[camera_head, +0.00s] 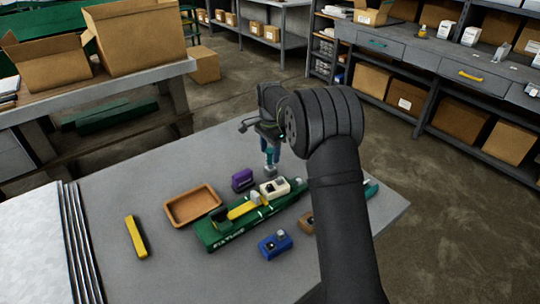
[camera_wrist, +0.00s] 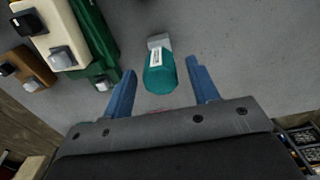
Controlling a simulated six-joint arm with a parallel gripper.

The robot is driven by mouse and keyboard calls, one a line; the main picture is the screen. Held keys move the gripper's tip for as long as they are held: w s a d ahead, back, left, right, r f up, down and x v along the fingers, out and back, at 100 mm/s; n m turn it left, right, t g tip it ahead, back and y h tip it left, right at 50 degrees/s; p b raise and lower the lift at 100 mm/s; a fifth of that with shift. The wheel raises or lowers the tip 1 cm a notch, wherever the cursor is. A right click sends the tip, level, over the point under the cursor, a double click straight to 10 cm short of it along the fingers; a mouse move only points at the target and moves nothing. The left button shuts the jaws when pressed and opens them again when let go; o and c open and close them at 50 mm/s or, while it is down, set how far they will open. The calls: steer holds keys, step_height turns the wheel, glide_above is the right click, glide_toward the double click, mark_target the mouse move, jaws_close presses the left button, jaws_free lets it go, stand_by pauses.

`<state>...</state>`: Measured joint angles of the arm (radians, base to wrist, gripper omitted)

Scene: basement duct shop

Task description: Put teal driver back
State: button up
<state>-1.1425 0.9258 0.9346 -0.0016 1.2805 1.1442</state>
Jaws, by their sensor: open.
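The teal driver (camera_wrist: 160,74) lies between my gripper's fingers in the wrist view, with a pale label and a grey end pointing away. There is a gap on both sides, so the blue fingers do not touch it. My gripper (camera_wrist: 160,82) is open. In the head view my gripper (camera_head: 269,160) points down behind the green fixture (camera_head: 228,232), which also shows in the wrist view (camera_wrist: 95,35). The fixture carries a yellow piece (camera_head: 243,208) and a cream block (camera_head: 275,187). I cannot tell whether the driver touches the table.
A purple block (camera_head: 242,179) sits near my gripper. A blue block (camera_head: 275,244) and a brown block (camera_head: 307,222) lie in front of the fixture. A brown tray (camera_head: 192,206) and a yellow bar (camera_head: 136,237) are left. A teal piece (camera_head: 371,189) shows partly behind my arm.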

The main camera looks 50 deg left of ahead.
step_height(320, 180, up, 10)
stand_by(0.3)
step_height(320, 180, down, 12)
steer(key=shift+r, duration=1.9)
steer(key=shift+f, duration=0.1)
